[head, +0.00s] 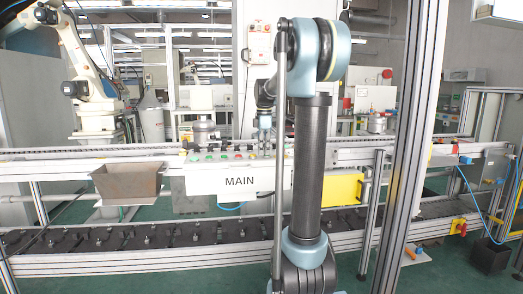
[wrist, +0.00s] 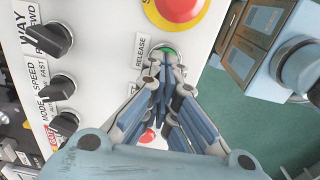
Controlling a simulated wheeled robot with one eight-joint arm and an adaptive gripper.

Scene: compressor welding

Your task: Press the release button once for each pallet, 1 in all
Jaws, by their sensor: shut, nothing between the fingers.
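The release button (wrist: 166,50) is green and sits beside a white RELEASE label (wrist: 141,50) on the light control panel (wrist: 95,20). My gripper (wrist: 170,68) is shut and empty. Its fingertips overlap the lower part of the button in the wrist view; whether they touch it I cannot tell. In the head view my gripper (head: 264,125) points down over the panel marked MAIN (head: 205,180), and my arm hides part of that panel.
A red and yellow emergency stop (wrist: 180,8) is just above the release button. Black rotary knobs (wrist: 55,40) line the panel's left. A red button (wrist: 147,136) shows between the fingers. Conveyor rails (head: 60,153) run behind the panel, and a metal hopper (head: 127,184) hangs left.

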